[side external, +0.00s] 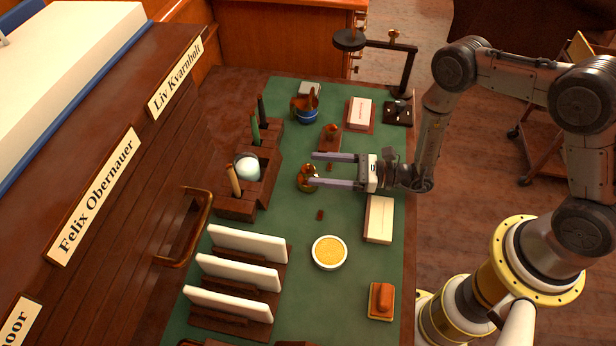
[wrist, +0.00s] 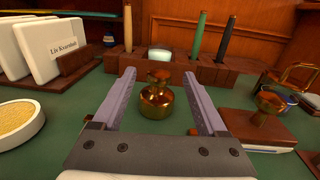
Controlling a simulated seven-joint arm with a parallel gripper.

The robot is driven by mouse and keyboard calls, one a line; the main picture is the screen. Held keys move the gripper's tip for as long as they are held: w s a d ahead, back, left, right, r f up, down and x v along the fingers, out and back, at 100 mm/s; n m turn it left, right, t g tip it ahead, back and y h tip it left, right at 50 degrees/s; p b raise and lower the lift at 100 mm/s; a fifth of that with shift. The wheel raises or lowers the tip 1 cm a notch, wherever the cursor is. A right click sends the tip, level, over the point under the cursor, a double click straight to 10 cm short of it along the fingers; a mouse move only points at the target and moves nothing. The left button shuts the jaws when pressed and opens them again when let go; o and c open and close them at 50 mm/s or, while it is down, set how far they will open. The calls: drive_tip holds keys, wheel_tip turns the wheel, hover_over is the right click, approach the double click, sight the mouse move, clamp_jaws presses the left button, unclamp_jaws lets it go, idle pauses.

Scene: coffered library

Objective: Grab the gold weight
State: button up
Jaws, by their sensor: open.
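The gold weight (wrist: 157,99) is a small shiny knobbed piece standing upright on the green desk top. In the wrist view it sits between and a little beyond my gripper's two open fingers (wrist: 163,100). My gripper is open and level, low over the desk, with nothing held. I cannot tell whether a finger touches the weight.
A wooden pen stand (side external: 235,205) with a pale globe (side external: 247,166) stands beyond the weight. A brown block with a gold knob (wrist: 262,112) is to the right in the wrist view. A bowl of yellow grains (side external: 329,252) and card holders (side external: 240,275) stand nearer the front.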

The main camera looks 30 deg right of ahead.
drive_tip(key=shift+f+x, duration=0.15)
drive_tip(key=shift+x, duration=1.45)
drive_tip(key=shift+f+x, duration=0.15)
drive_tip(key=shift+x, duration=1.45)
clamp_jaws()
drive_tip(key=shift+r, duration=0.1)
